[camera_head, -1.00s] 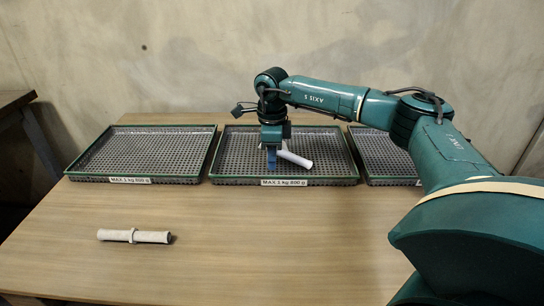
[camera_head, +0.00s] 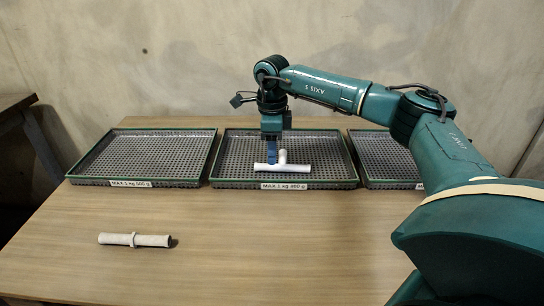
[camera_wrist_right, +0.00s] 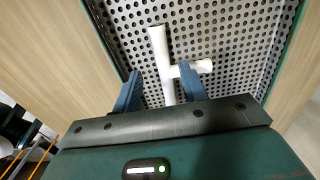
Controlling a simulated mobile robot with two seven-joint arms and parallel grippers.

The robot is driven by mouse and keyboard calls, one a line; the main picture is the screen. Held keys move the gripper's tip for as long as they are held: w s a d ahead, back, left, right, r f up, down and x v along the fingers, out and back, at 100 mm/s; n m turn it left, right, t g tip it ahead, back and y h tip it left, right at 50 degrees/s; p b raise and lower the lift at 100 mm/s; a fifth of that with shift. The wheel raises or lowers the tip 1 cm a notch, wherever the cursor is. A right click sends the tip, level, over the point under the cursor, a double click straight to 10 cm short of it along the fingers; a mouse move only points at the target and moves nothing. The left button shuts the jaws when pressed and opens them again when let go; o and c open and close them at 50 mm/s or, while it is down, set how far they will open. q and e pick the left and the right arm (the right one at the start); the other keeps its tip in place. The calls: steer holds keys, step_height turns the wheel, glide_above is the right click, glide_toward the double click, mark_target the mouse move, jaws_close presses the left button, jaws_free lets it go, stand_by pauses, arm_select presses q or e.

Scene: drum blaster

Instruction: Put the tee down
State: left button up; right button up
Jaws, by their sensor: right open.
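The white tee (camera_head: 291,168) lies in the middle tray (camera_head: 228,181), near its front edge, with its long bar running left to right and its branch toward the back. My right gripper (camera_head: 272,151) points down just behind the bar's left part. In the right wrist view the tee (camera_wrist_right: 158,44) shows between and beyond the blue fingers of my open right gripper (camera_wrist_right: 160,88). Its branch passes by the right finger; I cannot tell whether they touch. My left gripper is not in view.
An identical-looking tray (camera_head: 140,158) stands empty to the left, and another (camera_head: 378,155) is partly behind my right arm. A pale pipe piece with a collar (camera_head: 134,240) lies on the wooden table (camera_head: 250,245) at front left. The table's front middle is clear.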

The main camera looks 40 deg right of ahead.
step_height(320, 180, up, 8)
steer(key=p, duration=0.1)
steer(key=shift+r, duration=0.2)
steer(key=shift+a, duration=0.1)
stand_by(0.4)
